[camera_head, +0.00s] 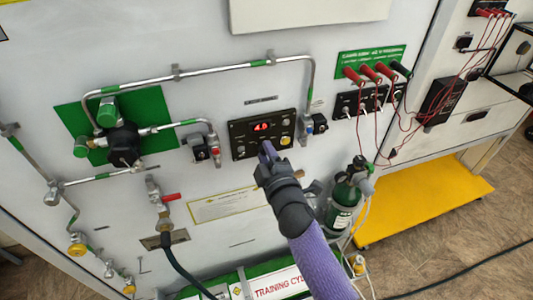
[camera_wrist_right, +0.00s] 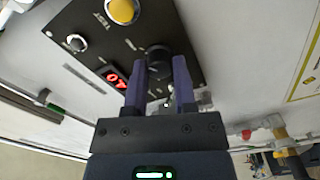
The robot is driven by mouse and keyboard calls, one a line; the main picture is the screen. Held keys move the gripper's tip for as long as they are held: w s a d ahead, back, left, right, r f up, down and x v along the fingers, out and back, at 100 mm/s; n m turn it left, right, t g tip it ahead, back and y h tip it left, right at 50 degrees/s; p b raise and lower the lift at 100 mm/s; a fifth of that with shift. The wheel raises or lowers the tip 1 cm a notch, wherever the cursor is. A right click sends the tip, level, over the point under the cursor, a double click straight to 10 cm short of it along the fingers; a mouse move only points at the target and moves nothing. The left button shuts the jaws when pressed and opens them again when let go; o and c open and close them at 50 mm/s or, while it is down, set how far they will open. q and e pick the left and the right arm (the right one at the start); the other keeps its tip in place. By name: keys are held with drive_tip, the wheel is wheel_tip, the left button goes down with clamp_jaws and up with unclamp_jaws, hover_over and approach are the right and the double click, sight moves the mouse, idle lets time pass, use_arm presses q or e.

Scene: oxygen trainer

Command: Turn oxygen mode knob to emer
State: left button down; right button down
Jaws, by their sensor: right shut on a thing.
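The oxygen control panel (camera_head: 238,134) is a black plate on the white wall, with a red display (camera_head: 261,127) reading about 4.0. It also fills the upper part of the right wrist view (camera_wrist_right: 98,42). My right gripper (camera_head: 267,150) reaches the panel's lower middle. In the right wrist view its purple fingers (camera_wrist_right: 160,68) are shut on a round black knob (camera_wrist_right: 158,55), one on each side. The knob's pointer and mode labels are not readable. In the head view the fingers hide the knob. My left gripper is in neither view.
A yellow button (camera_head: 285,140) and small switches sit close to the fingers on the panel. Metal pipes (camera_head: 215,70) and a valve (camera_head: 319,124) flank it. A green cylinder (camera_head: 343,203) stands right of my forearm. Red cables (camera_head: 372,120) hang at the upper right.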

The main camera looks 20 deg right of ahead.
drive_tip(key=shift+c, duration=2.1)
unclamp_jaws()
drive_tip(key=s, duration=1)
drive_tip(key=shift+d, duration=0.15)
drive_tip(key=shift+f, duration=0.15)
